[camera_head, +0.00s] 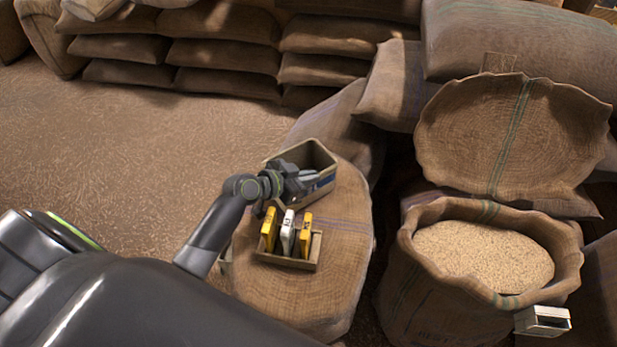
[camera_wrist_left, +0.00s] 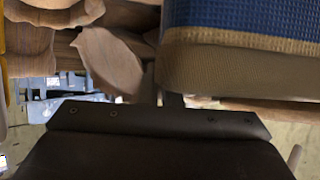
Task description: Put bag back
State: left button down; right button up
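Small upright bags, two yellow (camera_head: 269,229) and one white (camera_head: 287,232) between them, stand in a small wooden tray (camera_head: 314,255) on a burlap sack top. An open tan box (camera_head: 317,152) with a blue marking stands just behind the tray. My left gripper (camera_head: 298,182) is at the near side of this box, above and behind the tray. Its fingertips are hard to make out, and I cannot tell whether it holds anything. In the left wrist view a blue and tan surface (camera_wrist_left: 245,65), probably the box, is very close. My right gripper is not in view.
An open sack of grain (camera_head: 485,256) stands at the right, with a small pale box (camera_head: 542,320) by its rim. A large burlap piece (camera_head: 510,140) rises behind it. Stacked sacks (camera_head: 225,55) line the back. The floor (camera_head: 120,150) at left is clear.

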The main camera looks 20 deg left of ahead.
pick_arm(q)
jog(key=shift+f, duration=0.2)
jog(key=shift+f+b, duration=0.15)
jog(key=shift+b, duration=0.15)
jog(key=c, duration=1.6)
grip_release()
jog(key=shift+r, duration=0.2)
jog(key=shift+s+a+r+p, duration=0.1)
jog(key=shift+p, duration=0.2)
jog(key=shift+b+v, duration=0.45)
jog(key=shift+v, duration=5.4)
